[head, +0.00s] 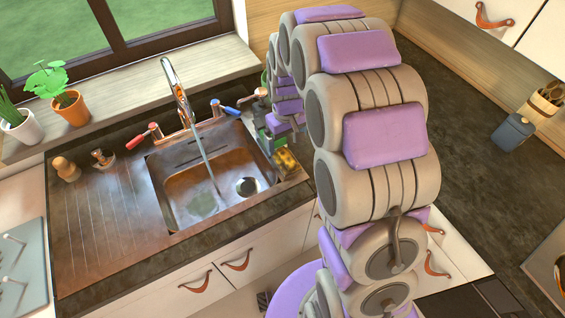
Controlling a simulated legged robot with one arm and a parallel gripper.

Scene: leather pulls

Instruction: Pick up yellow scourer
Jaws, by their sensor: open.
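The yellow scourer (286,161) is at the right rim of the sink, by its front right corner. It looks small, with dark patches on its surface. A green item (265,141) is just left of and behind it. My gripper (281,130) is at the far end of my arm, just above and behind the scourer, and small in the view. It is open, with nothing seen held in it. Its fingers are hard to make out against the items there, and I cannot tell whether they touch the scourer.
The sink (180,206) has water running from a tall tap (178,88). A red-handled tap (146,136) and a blue-handled tap (226,108) stand behind it. Potted plants (71,107) line the sill. Dark worktop lies right of my arm, with a blue pot (512,132).

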